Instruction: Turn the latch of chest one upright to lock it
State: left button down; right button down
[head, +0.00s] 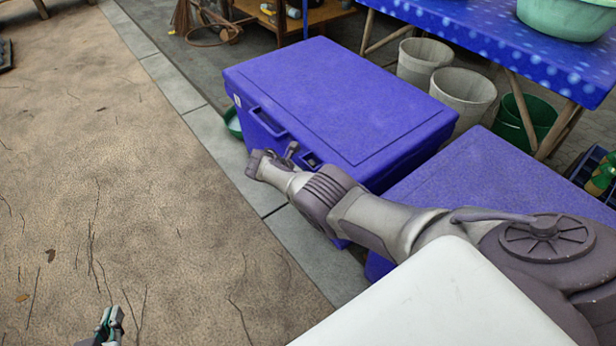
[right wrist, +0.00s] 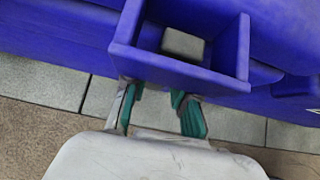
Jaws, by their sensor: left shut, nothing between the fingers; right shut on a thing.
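Two blue lidded chests stand side by side. The farther chest (head: 330,95) has a handle (head: 265,120) on its front face; the nearer chest (head: 490,195) is partly covered by my right arm. My right arm reaches across to the farther chest's front. In the right wrist view my right gripper (right wrist: 160,107) has its teal fingers at the underside of a blue frame-like latch (right wrist: 240,50) with a grey block (right wrist: 183,44) inside. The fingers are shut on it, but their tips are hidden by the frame. My left gripper (head: 112,322) is shut and empty, low at the left.
A blue table (head: 490,45) with a green basin (head: 570,15) stands behind the chests. Grey buckets (head: 424,60) and a green bucket (head: 520,120) are below it. Bare brown ground (head: 100,170) is open at the left.

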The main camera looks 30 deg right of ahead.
jog(key=c, duration=0.9)
grip_release()
jog(key=shift+a, duration=0.1)
jog(key=v, duration=1.1)
jog(key=shift+a+r, duration=0.25)
jog(key=shift+r, duration=0.05)
